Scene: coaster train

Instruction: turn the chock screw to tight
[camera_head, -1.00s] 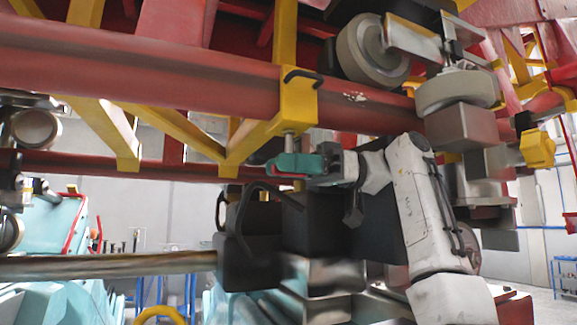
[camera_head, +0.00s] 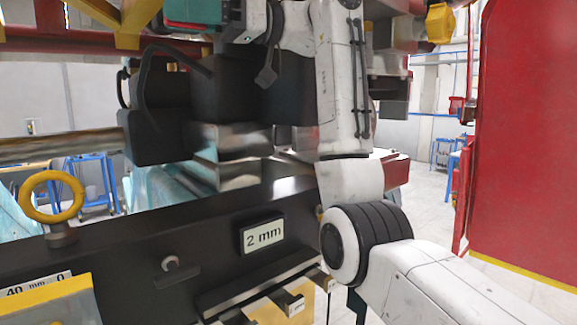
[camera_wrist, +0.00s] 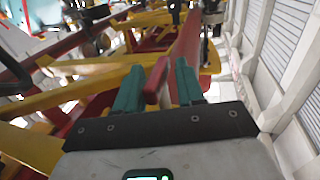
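I cannot tell for sure which part is the chock screw. The teal part of my gripper (camera_head: 198,10) is cut off by the top edge of this view. In the wrist view my gripper (camera_wrist: 158,88) has its two teal fingers parted. A narrow red piece (camera_wrist: 156,80) shows between them, with a slight gap to the right finger. I cannot tell whether it touches the left finger.
A yellow ring (camera_head: 52,197) stands on the dark panel (camera_head: 130,255) at left, above a "40 mm 0" scale (camera_head: 37,284). Red and yellow frame beams (camera_head: 110,18) cross the top. A large red panel (camera_head: 525,140) stands at right. Pale floor (camera_head: 430,185) shows between.

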